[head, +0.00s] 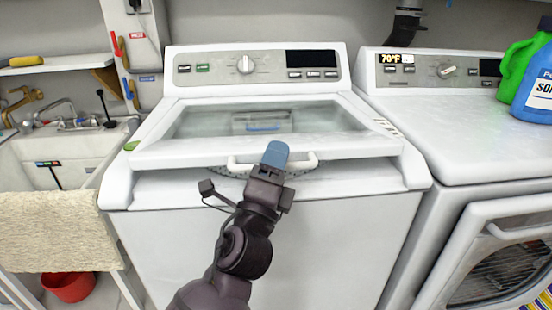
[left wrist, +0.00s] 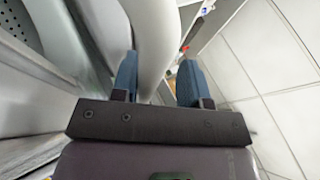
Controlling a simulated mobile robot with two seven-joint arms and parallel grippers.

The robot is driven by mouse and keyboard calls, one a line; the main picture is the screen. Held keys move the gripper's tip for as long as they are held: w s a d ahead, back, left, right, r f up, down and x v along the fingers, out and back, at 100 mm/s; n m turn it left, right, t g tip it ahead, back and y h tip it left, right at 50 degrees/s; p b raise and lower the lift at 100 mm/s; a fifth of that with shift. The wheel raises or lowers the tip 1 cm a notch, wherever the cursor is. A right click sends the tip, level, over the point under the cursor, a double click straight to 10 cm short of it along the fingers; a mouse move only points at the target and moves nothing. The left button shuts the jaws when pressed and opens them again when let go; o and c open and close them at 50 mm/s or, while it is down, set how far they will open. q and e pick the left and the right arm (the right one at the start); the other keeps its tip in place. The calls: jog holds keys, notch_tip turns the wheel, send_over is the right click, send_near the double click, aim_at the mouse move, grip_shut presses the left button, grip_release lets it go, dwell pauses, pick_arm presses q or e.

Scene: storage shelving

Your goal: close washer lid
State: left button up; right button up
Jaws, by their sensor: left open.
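The white washer (head: 260,240) stands in the middle of the head view. Its lid (head: 190,153), with a clear window, sits slightly raised at the front, with a dark speckled gap below its front edge. The white lid handle (head: 238,163) runs along that front edge. My left gripper (head: 276,155) is at the right part of the handle, its blue fingertips overlapping it. In the left wrist view, my left gripper (left wrist: 157,78) is open, with a white curved bar, seemingly the handle (left wrist: 153,38), between its blue fingers. Contact cannot be told. My right gripper is not in view.
A dryer (head: 455,130) stands close on the right, with green and blue bottles (head: 533,90) on top. A sink (head: 60,155) with a towel (head: 55,230) over its front is on the left. A red bucket (head: 68,287) is below it.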

pick_arm(q)
jog(key=shift+s+f, duration=0.15)
jog(key=shift+f, duration=0.1)
jog(key=b+v, duration=0.1)
jog(key=v, duration=0.9)
jog(key=shift+s+b, duration=0.2)
jog(key=shift+b, duration=0.1)
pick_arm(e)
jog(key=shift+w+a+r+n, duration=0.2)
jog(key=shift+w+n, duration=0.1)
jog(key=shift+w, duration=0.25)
pick_arm(q)
jog(key=shift+a+r, duration=0.1)
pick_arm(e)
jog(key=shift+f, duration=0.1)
